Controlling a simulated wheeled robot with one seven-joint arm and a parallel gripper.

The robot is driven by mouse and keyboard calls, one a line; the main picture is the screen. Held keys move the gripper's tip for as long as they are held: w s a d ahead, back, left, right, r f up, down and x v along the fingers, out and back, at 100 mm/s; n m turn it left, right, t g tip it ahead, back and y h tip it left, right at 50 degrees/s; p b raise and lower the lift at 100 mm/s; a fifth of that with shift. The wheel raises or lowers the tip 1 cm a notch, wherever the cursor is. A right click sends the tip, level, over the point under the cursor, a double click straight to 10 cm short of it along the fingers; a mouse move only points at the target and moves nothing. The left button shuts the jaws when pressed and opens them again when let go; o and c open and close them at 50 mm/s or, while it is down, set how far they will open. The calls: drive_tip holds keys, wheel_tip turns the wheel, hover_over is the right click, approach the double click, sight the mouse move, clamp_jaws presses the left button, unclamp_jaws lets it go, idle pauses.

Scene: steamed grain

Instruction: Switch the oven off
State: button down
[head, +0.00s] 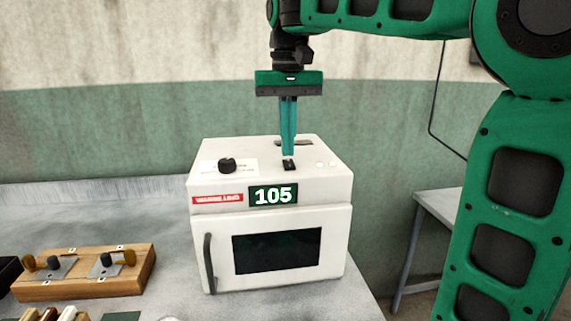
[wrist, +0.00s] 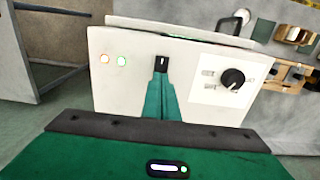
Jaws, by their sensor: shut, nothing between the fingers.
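The white oven (head: 218,220) stands on the grey bench with its door shut; its green display (head: 273,195) reads 105. On its top are a small black switch (head: 289,165), a round black knob (head: 227,165) and two small lamps. The wrist view shows the switch (wrist: 161,64), the knob (wrist: 233,79), and the lamps with an orange (wrist: 104,59) and a green (wrist: 121,61) tint. My gripper (head: 288,153) points straight down, shut and empty, its tips right at the switch. I cannot tell whether they touch it.
A wooden block (head: 90,285) with metal fittings lies on the bench left of the oven. Another grey table (head: 440,205) stands at the right. The space above the oven's left side is clear.

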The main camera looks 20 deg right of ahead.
sight(288, 160)
drive_tip(key=shift+f, duration=0.6)
idle(0.7)
drive_tip(key=shift+r, duration=1.25)
wheel_tip(288, 160, up, 5)
drive_tip(key=shift+f, duration=0.15)
drive_tip(key=shift+s, duration=0.1)
